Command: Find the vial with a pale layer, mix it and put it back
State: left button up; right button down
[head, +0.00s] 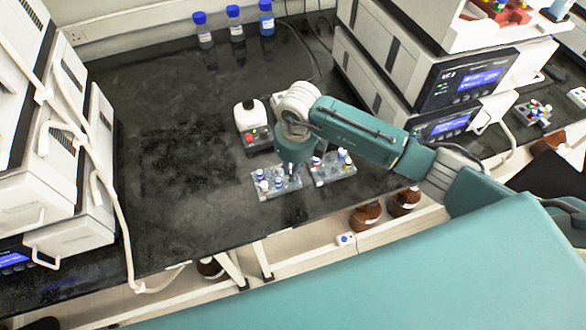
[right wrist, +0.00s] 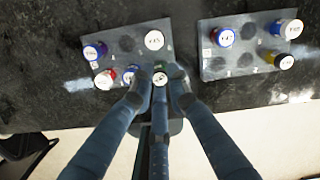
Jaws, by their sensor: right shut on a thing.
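My right gripper (head: 288,168) reaches down over the left of two grey vial racks (head: 296,184). In the right wrist view the gripper (right wrist: 160,92) is shut on a vial with a pale cap top (right wrist: 160,78), at the rack's near edge. I cannot tell whether this vial is seated or lifted. The same rack (right wrist: 122,56) holds white-, blue- and red-capped vials. The vials' layers cannot be made out. My left gripper is not in view.
A small white and black device (head: 252,122) with a red part stands behind the racks. Blue-capped bottles (head: 236,24) stand at the back. Stacked white instruments flank the dark bench on both sides. The bench's left middle is clear; its front edge is close to the racks.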

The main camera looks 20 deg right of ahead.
jog(key=shift+f, duration=0.25)
dwell(0.4)
jog(key=shift+f+b, duration=0.35)
jog(key=shift+b, duration=0.2)
jog(key=c, duration=1.6)
grip_release()
jog(key=shift+o, duration=0.3)
jog(key=shift+o, duration=1.3)
